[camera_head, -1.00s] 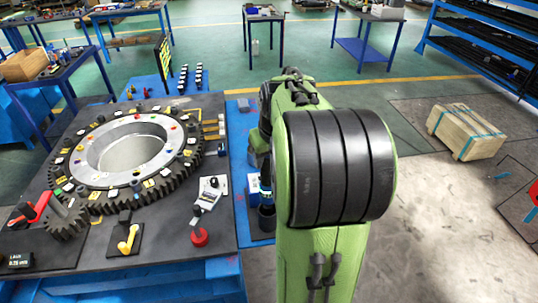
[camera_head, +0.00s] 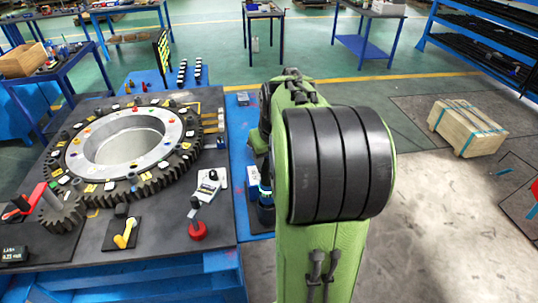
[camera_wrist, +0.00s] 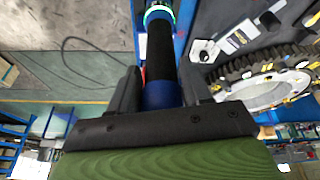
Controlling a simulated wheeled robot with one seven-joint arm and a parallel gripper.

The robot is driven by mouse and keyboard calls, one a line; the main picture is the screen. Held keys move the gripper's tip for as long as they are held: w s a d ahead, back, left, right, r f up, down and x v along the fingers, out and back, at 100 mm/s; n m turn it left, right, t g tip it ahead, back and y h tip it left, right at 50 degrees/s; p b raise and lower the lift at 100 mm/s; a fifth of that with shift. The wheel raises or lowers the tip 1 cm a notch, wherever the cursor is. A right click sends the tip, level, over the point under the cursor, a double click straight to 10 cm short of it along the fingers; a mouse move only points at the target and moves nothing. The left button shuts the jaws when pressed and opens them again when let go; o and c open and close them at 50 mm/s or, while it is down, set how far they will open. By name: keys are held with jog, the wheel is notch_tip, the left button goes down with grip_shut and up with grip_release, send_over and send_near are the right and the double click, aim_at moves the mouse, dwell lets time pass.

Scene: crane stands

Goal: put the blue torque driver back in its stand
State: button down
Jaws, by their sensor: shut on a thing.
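The blue torque driver (camera_wrist: 160,55) is between the two dark fingers of my gripper (camera_wrist: 158,88) in the wrist view. It has a black grip, a blue end near the jaws and a pale cyan ring towards the top edge. In the head view part of it (camera_head: 265,189) shows just left of my green arm, over the blue right edge of the workbench. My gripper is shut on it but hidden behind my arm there. A dark round shape lies below the ring; I cannot tell whether it is the stand or how the driver meets it.
The dark workbench (camera_head: 150,236) carries a large gear ring (camera_head: 75,172), a small gear (camera_head: 62,212), a yellow-handled tool (camera_head: 126,234) and a red-based gauge (camera_head: 198,230). A wooden crate (camera_head: 467,127) stands on the floor at right. Floor between crate and arm is clear.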

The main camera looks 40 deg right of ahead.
jog(key=b, duration=0.4)
send_over(269, 185)
jog(key=shift+s+x, duration=0.15)
jog(key=shift+x, duration=0.9)
jog(key=shift+s+x, duration=0.2)
jog(key=shift+x, duration=0.85)
jog(key=shift+c, duration=2.4)
grip_release()
jog(key=shift+p, duration=0.35)
jog(key=shift+o, duration=0.3)
jog(key=shift+f, duration=0.15)
jog(key=p+v, duration=0.3)
jog(key=v, duration=0.2)
